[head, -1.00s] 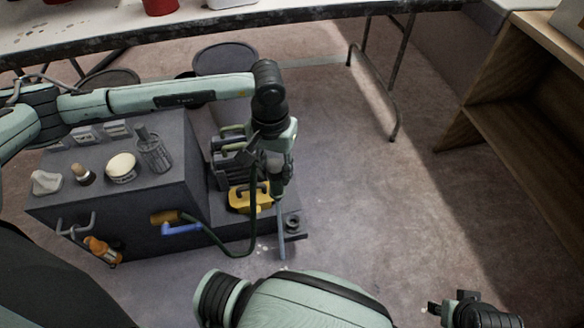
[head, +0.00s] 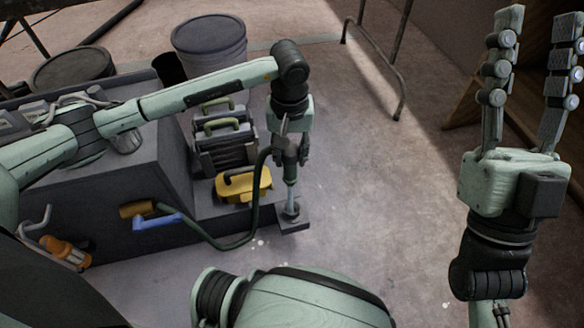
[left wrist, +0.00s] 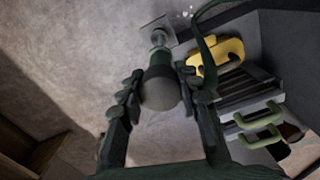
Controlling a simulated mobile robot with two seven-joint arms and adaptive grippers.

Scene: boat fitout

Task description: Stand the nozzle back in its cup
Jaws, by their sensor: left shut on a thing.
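My left gripper (head: 290,148) is shut on the nozzle (head: 290,172), which hangs nearly upright with its thin tube pointing down. A dark green hose runs from it to the cabinet. The cup (head: 291,213) stands on a small dark plate at the cabinet's foot. The tube's lower end meets the cup's mouth; I cannot tell how deep it sits. In the left wrist view, the nozzle's round grey end (left wrist: 160,90) lies between my fingers, with the cup (left wrist: 158,40) just beyond it. My right gripper (head: 536,40) is open and empty, raised at the right.
A yellow case (head: 243,185) and a dark rack with green handles (head: 222,145) stand left of the cup. A blue lever (head: 158,221) sticks out from the cabinet (head: 105,225). A lidded grey bin (head: 210,45) stands behind. The floor (head: 370,190) to the right is clear.

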